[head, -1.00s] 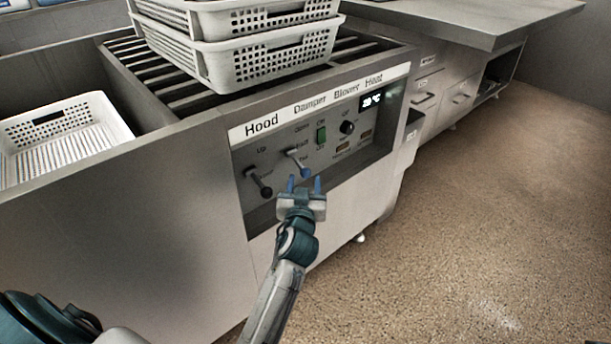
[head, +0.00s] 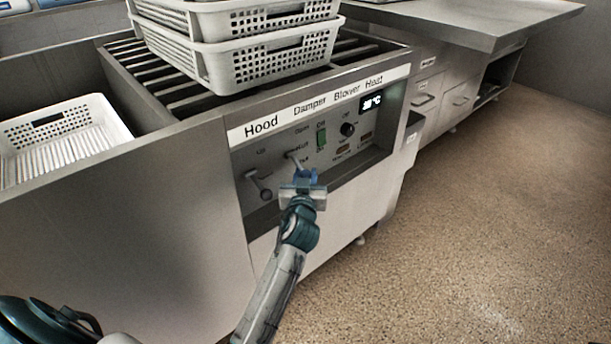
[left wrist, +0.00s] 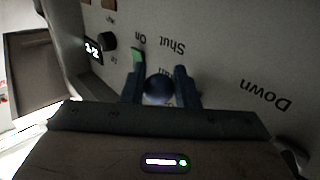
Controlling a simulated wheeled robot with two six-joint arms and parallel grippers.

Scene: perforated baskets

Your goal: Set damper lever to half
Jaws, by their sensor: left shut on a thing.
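The damper lever (head: 293,158) sticks out of the control panel below the "Damper" label, its shaft angled downward to the right. My left gripper (head: 306,176) is at its end, shut on its knob. In the left wrist view the round dark blue knob (left wrist: 158,87) sits between the two fingers of the left gripper (left wrist: 158,90). The gripper hides part of the knob and some of the small printing around the lever. My right gripper is not in view.
The hood lever (head: 261,188) is close by on the left. A green blower switch (head: 321,136), a dark heat knob (head: 347,129) and a lit display (head: 371,102) are to the right. White perforated baskets (head: 265,65) are stacked on the slatted top.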

